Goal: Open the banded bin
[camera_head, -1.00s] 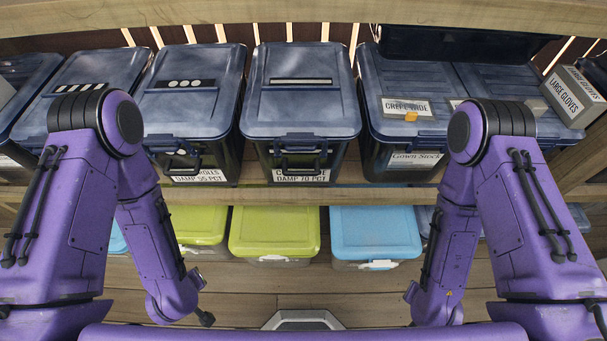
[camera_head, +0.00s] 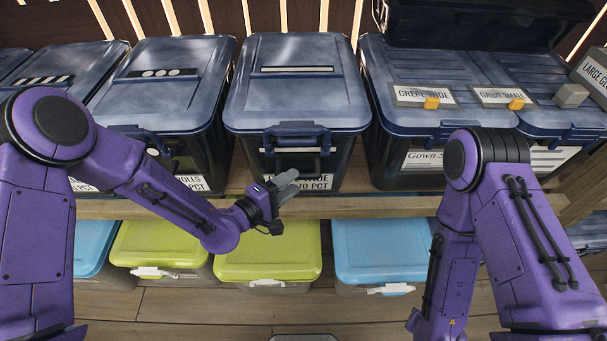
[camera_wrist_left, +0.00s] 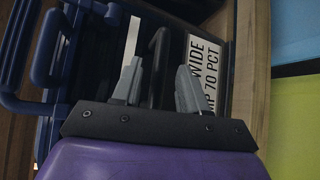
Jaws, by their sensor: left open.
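The banded bin (camera_head: 297,95) stands in the middle of the upper shelf. Its blue-grey lid is down and carries a dark strip with one long white band. A blue latch or handle (camera_head: 297,135) is on its front; it shows at the left of the left wrist view (camera_wrist_left: 45,75). My left gripper (camera_head: 285,187) is just in front of the bin's lower front, over part of its label. In the left wrist view its fingers (camera_wrist_left: 158,88) are apart, with a dark curved bar between them; I cannot tell if they touch it. My right gripper is out of view.
A bin with three dots (camera_head: 168,85) stands close on the left, and a wide bin (camera_head: 415,125) on the right. The shelf edge (camera_head: 370,207) runs below. Lime (camera_head: 268,252) and blue (camera_head: 378,248) bins stand underneath.

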